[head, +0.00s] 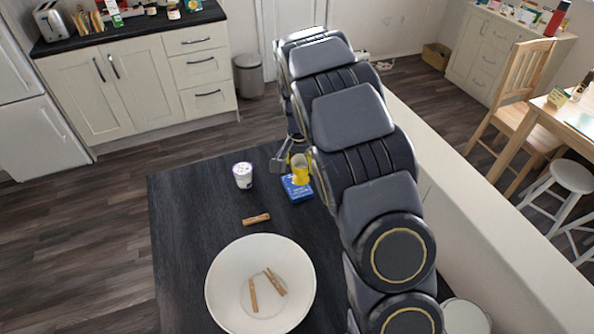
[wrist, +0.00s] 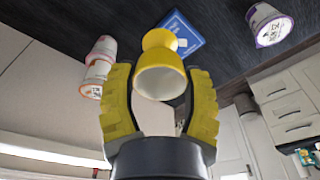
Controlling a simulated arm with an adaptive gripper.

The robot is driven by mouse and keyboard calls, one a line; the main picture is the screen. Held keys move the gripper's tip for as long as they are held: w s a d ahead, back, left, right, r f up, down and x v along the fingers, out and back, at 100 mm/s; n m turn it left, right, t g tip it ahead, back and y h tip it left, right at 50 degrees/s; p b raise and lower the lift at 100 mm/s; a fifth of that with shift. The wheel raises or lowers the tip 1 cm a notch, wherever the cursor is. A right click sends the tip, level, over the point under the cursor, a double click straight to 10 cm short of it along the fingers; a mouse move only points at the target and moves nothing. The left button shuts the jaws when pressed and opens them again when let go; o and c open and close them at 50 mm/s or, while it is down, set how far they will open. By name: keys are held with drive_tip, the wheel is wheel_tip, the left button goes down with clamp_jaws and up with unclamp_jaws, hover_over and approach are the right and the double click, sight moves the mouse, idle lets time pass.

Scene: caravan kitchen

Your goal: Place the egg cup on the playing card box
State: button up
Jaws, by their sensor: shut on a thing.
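The yellow egg cup (wrist: 162,72) is between the yellow-padded fingers of my gripper (wrist: 160,85), which is shut on it. Its pale open mouth faces the wrist camera and its narrower end points toward the table. In the head view the egg cup (head: 300,168) appears at the far edge of the blue playing card box (head: 297,190), which lies flat on the dark table. The box also shows behind the cup in the wrist view (wrist: 186,33). I cannot tell whether cup and box touch. My arm hides part of the gripper in the head view.
A white tub (head: 243,175) stands left of the box. A brown stick (head: 256,219) lies nearer, before a large white bowl (head: 222,304) holding more sticks. Red-and-white cups (wrist: 98,65) stand on the other side in the wrist view. The table's left part is clear.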

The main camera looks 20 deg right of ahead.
sight(297, 162)
drive_tip(key=w+f, duration=0.2)
drive_tip(key=w+d+f, duration=0.1)
drive_tip(key=w+f, duration=0.3)
drive_tip(key=shift+w+d+f, duration=0.2)
drive_tip(key=shift+d, duration=0.1)
drive_tip(key=shift+w+f, duration=0.2)
drive_tip(key=shift+f, duration=1.55)
drive_tip(key=shift+f, duration=0.1)
drive_tip(key=shift+f, duration=0.15)
drive_tip(key=o, duration=1.1)
